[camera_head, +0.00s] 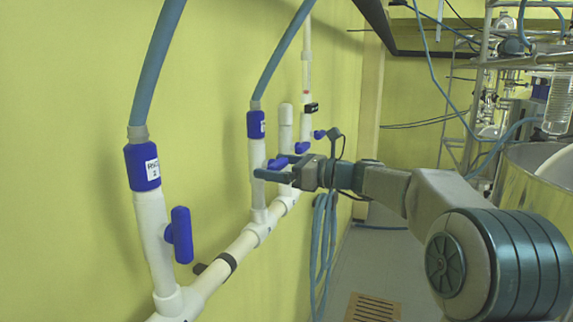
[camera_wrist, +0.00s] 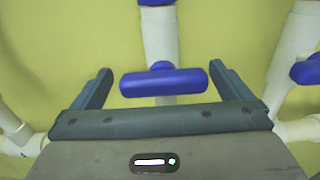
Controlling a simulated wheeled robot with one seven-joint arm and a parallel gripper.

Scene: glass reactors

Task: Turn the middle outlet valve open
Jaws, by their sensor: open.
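The middle outlet valve has a blue bar handle (camera_head: 278,163) on an upright white pipe (camera_head: 258,190) with a blue collar (camera_head: 256,125). In the wrist view the handle (camera_wrist: 165,82) lies crosswise to its white pipe (camera_wrist: 160,45). My gripper (camera_head: 267,168) is at this valve, and its dark fingers partly cover the handle in the head view. In the wrist view my gripper (camera_wrist: 160,70) is open, with one finger off each end of the handle. Narrow gaps show at both ends, and nothing is held.
A nearer valve handle (camera_head: 181,235) stands upright along its pipe. Farther blue handles (camera_head: 302,147) sit behind my gripper; a neighbouring one (camera_wrist: 306,70) shows at the wrist view's right edge. A white manifold pipe (camera_head: 236,248) runs below. Blue hoses (camera_head: 322,240) hang beside my gripper.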

